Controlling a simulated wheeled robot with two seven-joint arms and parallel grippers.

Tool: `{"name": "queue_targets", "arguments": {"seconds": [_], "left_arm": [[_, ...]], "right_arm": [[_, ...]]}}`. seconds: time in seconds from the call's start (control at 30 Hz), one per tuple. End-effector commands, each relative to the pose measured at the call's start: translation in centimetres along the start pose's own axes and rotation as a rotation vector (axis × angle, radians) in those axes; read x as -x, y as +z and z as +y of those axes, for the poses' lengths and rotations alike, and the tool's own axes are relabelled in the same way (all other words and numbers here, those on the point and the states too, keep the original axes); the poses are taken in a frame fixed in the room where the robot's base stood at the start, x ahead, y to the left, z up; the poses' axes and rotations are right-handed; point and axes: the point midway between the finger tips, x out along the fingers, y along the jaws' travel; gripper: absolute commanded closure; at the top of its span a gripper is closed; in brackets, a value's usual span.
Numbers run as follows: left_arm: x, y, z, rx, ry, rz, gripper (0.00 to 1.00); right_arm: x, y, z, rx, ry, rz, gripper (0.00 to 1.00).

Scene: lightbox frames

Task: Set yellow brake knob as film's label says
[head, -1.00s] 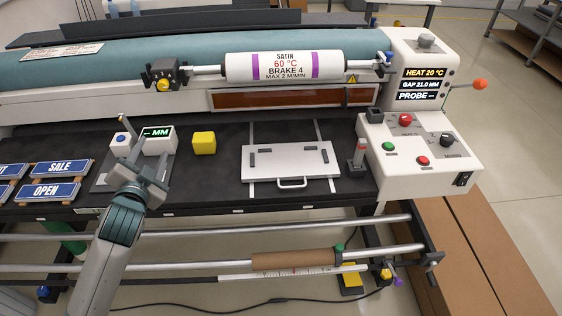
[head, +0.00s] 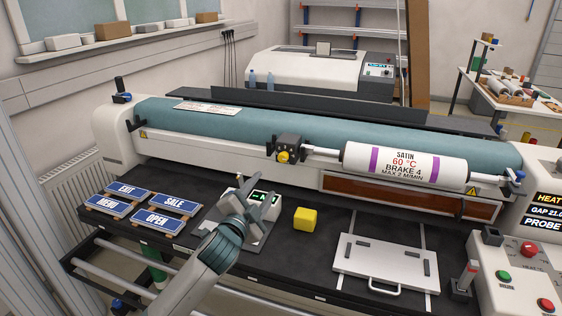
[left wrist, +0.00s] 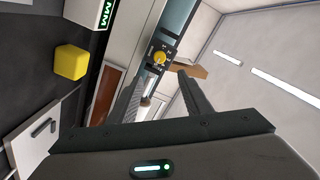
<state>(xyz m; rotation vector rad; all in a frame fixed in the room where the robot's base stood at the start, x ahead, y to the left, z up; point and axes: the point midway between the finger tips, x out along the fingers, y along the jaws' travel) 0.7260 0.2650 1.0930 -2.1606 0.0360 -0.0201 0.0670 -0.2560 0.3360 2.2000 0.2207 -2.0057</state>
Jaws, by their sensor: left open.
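The yellow brake knob (head: 284,157) sits on a dark block at the left end of the film roll's shaft. It also shows in the left wrist view (left wrist: 160,57), with small marks around it too small to read. The film roll (head: 405,164) has a white label reading SATIN, 60 °C, BRAKE 4, MAX 2 M/MIN, between purple bands. My left gripper (head: 240,190) is open and empty, in front of and to the left of the knob, apart from it. In the left wrist view its two fingers (left wrist: 160,90) reach toward the roller, with the knob just beyond them. My right gripper is not in view.
A yellow cube (head: 305,219) and a white display box (head: 263,202) stand on the black table. A white plate with a handle (head: 385,264) lies at right. Sign plates (head: 157,221) lie at left. The teal roller (head: 235,123) runs behind.

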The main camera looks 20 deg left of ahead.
Motion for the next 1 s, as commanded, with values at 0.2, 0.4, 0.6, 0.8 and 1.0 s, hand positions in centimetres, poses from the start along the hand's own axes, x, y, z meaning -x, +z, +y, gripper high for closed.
{"name": "queue_targets", "arguments": {"seconds": [0.2,0.4,0.6,0.8,1.0], "left_arm": [[-2.8,-0.1,-0.2,0.000,0.000,-0.001,0.55],[-6.0,-0.2,-0.2,0.000,0.000,-0.001,0.55],[-8.9,-0.1,-0.2,0.001,0.000,-0.001,0.55],[-11.7,-0.1,-0.1,0.000,0.000,-0.002,0.55],[-14.2,-0.1,-0.1,0.002,0.001,-0.001,0.55]], "right_arm": [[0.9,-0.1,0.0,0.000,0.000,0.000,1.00],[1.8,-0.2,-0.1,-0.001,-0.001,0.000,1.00],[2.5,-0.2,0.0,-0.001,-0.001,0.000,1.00],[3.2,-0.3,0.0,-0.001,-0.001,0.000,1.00],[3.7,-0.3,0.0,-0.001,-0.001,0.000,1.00]]}}
